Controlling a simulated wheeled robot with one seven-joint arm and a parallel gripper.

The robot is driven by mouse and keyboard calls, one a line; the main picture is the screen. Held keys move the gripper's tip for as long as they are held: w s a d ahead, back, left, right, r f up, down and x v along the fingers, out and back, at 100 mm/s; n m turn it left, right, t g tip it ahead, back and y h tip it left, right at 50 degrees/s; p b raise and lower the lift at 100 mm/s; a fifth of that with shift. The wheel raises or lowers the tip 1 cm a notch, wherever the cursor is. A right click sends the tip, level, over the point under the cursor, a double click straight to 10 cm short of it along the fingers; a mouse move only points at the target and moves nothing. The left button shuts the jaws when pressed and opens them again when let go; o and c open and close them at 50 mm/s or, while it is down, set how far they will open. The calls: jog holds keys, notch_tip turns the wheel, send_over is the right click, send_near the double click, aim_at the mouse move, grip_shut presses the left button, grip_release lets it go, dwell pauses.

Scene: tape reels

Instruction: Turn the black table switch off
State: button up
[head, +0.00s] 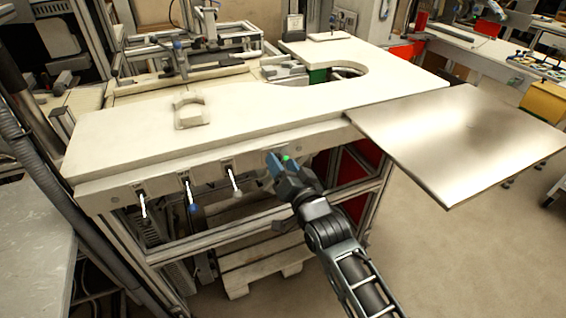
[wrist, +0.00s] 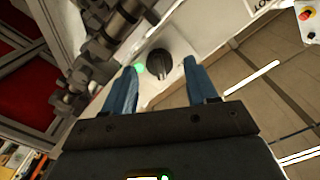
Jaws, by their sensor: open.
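The black table switch (wrist: 160,64) is a round black rotary knob on a pale panel in the wrist view. A lit green lamp (wrist: 139,68) is beside it, and a green glow (head: 285,158) shows by my gripper in the head view. My gripper (wrist: 160,70) is open, with its blue fingers on either side of the knob in that picture. Whether they touch it I cannot tell. In the head view my gripper (head: 281,166) is at the front edge of the white table (head: 260,135) and hides the knob.
Several hanging hooks or cables (head: 189,193) line the table's front, left of my gripper. A metal side plate (head: 460,140) juts out at right. Dark fittings (wrist: 105,45) lie left of the knob in the wrist view. Floor at the right is open.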

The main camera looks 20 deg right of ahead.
jog(key=shift+w, duration=0.3)
jog(key=shift+c, duration=0.4)
jog(key=c, duration=1)
jog(key=shift+o, duration=0.2)
